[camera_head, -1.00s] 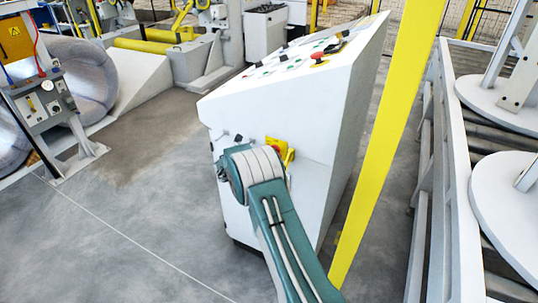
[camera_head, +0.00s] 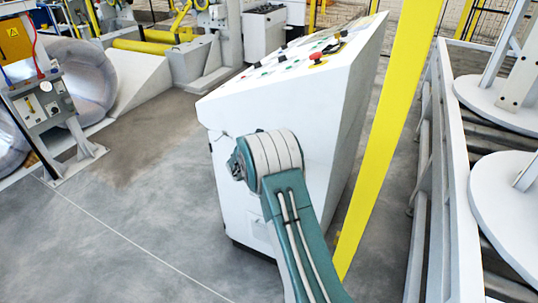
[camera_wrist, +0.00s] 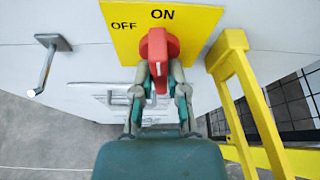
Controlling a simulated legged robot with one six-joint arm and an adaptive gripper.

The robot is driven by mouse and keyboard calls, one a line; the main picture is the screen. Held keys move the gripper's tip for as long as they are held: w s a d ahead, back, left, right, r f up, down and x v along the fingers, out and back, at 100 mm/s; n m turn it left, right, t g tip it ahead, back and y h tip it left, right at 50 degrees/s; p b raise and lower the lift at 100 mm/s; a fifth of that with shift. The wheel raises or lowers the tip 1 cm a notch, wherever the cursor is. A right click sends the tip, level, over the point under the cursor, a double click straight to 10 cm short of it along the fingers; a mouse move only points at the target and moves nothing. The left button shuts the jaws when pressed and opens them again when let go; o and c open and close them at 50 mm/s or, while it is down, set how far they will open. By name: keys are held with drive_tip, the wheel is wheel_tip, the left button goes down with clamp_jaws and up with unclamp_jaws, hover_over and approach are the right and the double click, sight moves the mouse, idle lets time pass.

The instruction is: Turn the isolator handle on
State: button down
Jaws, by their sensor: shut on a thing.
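The isolator's red handle (camera_wrist: 158,46) sits in front of a yellow plate (camera_wrist: 198,25) marked OFF at the left and ON at the top middle. The handle stands upright in the wrist view, with its top just under the word ON. My gripper (camera_wrist: 158,78) is shut on the lower part of the handle, one finger on each side. In the head view my arm covers the handle, the plate and the gripper, against the front of the white control cabinet (camera_head: 328,130).
A metal handle (camera_wrist: 48,62) sticks out left of the plate. A yellow frame (camera_wrist: 245,100) stands close on the right. A yellow post (camera_head: 395,130) rises beside the cabinet, with a white-railed conveyor (camera_head: 455,190) beyond. Open grey floor (camera_head: 130,220) lies at the left.

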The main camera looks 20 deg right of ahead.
drive_tip(key=shift+s+f+m, duration=0.15)
drive_tip(key=shift+f+m, duration=0.25)
drive_tip(key=shift+a+y, duration=0.1)
drive_tip(key=shift+y, duration=0.2)
drive_tip(key=c, duration=0.8)
unclamp_jaws()
drive_tip(key=shift+o, duration=0.7)
drive_tip(key=shift+r, duration=0.15)
drive_tip(key=shift+r, duration=0.1)
